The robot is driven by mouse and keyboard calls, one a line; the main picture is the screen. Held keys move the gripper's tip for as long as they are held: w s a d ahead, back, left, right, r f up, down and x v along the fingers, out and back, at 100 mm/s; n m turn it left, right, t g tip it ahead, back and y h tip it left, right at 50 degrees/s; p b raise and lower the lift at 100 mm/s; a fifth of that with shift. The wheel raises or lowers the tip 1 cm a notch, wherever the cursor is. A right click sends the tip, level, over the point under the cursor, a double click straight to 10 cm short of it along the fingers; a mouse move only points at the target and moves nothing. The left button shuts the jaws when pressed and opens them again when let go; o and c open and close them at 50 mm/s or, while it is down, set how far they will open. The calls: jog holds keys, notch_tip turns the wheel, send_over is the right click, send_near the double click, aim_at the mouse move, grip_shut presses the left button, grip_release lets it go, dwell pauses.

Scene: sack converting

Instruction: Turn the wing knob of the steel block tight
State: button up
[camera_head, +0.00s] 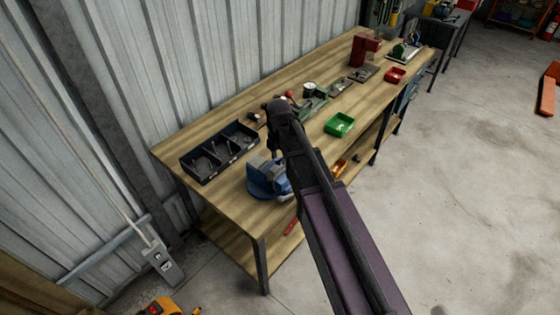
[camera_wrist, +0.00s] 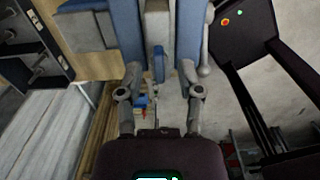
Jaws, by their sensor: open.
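In the wrist view, a grey steel block (camera_wrist: 157,22) sits between the blue parts of a vise (camera_wrist: 188,30). A narrow blue piece (camera_wrist: 158,65), which looks like the wing knob, stands out from the block towards me. My gripper (camera_wrist: 160,72) is open, with one finger on each side of the knob. I cannot tell whether either finger touches it. In the head view, the blue vise (camera_head: 265,182) is at the near end of the workbench, partly behind my arm. The block and knob cannot be made out there.
The vise's grey handle (camera_wrist: 205,62) is close beside my right finger. A black compartment tray (camera_head: 220,152) lies left of the vise on the workbench (camera_head: 235,208). A green tray (camera_head: 339,124) and a red tray (camera_head: 395,75) stand farther along. A metal wall backs the bench.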

jog(key=shift+f, duration=0.2)
grip_shut()
jog(key=shift+d, duration=0.25)
jog(key=shift+a, duration=0.2)
